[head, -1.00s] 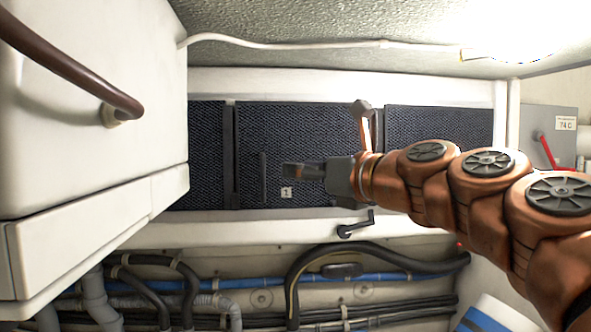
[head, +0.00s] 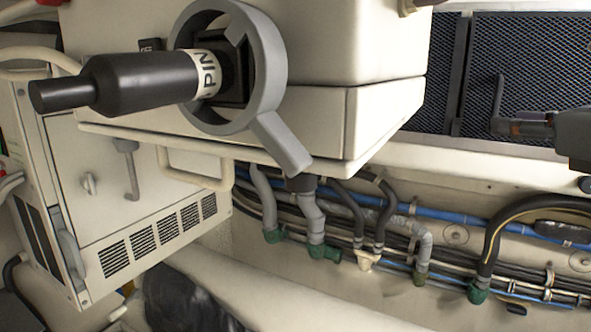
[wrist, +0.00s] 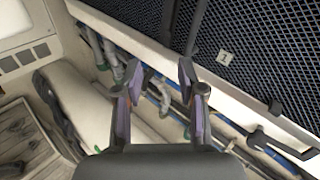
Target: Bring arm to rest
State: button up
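My gripper (head: 500,127) shows at the right edge of the head view, in front of the dark mesh panel (head: 515,60), with its fingers pointing left. Most of my arm is outside that view. In the wrist view my gripper (wrist: 160,88) has its two fingers spread apart with nothing between them.
A white cabinet (head: 385,115) juts out left of my gripper, bearing a black-handled grey ring fitting (head: 272,65). A vented unit (head: 125,200) stands lower left. Hoses and a blue pipe (head: 455,220) run below the ledge. Open space lies between cabinet and gripper.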

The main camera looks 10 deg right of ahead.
jog(key=a+f+n+g+y, duration=0.2)
jog(key=a+f+n+g, duration=0.3)
jog(key=a+f+n, duration=0.55)
jog(key=a+f+n+g+y, duration=0.2)
jog(key=a+f+n+g, duration=0.35)
jog(key=f, duration=0.85)
jog(key=s+a+f+n+g+h, duration=0.2)
jog(key=s+f+n+g, duration=0.2)
jog(key=s+f+n, duration=0.4)
jog(key=s+a+f+n+g+h, duration=0.1)
jog(key=s+f+n+g, duration=0.3)
jog(key=s+f+n, duration=0.5)
notch_tip(320, 180, down, 2)
jog(key=shift+s+a+f+n+h+b, duration=0.2)
jog(key=shift+s+a+n+h+b, duration=0.15)
jog(key=shift+s+h, duration=0.35)
jog(key=shift+w, duration=0.1)
